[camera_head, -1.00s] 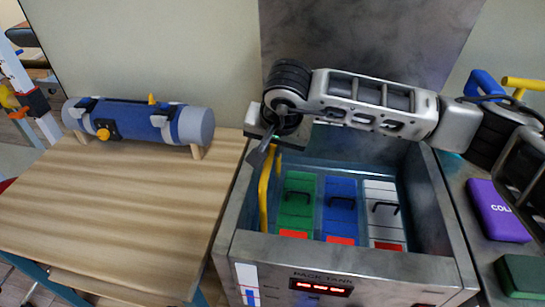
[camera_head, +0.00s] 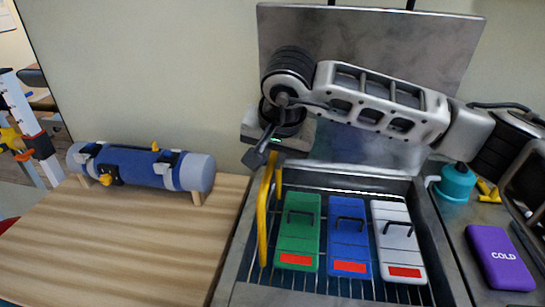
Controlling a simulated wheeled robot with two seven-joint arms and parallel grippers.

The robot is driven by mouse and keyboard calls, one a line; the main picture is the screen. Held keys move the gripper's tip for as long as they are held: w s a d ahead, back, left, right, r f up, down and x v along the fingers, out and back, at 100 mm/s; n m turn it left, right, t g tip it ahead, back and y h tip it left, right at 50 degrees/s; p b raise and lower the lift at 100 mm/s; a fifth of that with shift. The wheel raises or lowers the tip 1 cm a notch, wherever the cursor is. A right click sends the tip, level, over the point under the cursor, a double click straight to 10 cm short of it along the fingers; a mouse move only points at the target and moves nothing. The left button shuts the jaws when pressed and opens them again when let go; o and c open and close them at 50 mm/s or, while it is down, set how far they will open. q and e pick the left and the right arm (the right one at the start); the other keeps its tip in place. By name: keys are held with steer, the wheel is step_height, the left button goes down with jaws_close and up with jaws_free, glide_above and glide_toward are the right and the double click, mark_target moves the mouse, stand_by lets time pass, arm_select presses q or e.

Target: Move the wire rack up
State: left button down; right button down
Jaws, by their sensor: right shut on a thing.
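The wire rack (camera_head: 340,284) sits in the metal tank (camera_head: 228,270), its wires visible around the packs, close below the rim. A green pack (camera_head: 298,235), a blue pack (camera_head: 348,238) and a white pack (camera_head: 398,240) lie on it side by side, each with a black handle and a red patch. The rack's yellow handle (camera_head: 263,225) stands at the tank's left side. My right gripper (camera_head: 268,153) is shut on the top of the yellow handle, pointing down; the grip itself is partly hidden. My left gripper is out of view.
A wooden table (camera_head: 120,245) on the left holds a blue and grey cylinder (camera_head: 140,167) on supports. A grey metal panel (camera_head: 420,60) rises behind the tank.

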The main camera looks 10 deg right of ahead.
steer(key=c, duration=1.4)
jaws_free()
steer(key=shift+r, duration=0.45)
steer(key=shift+f, duration=0.1)
steer(key=b+v, duration=0.2)
steer(key=v, duration=1.4)
steer(key=shift+f, duration=0.1)
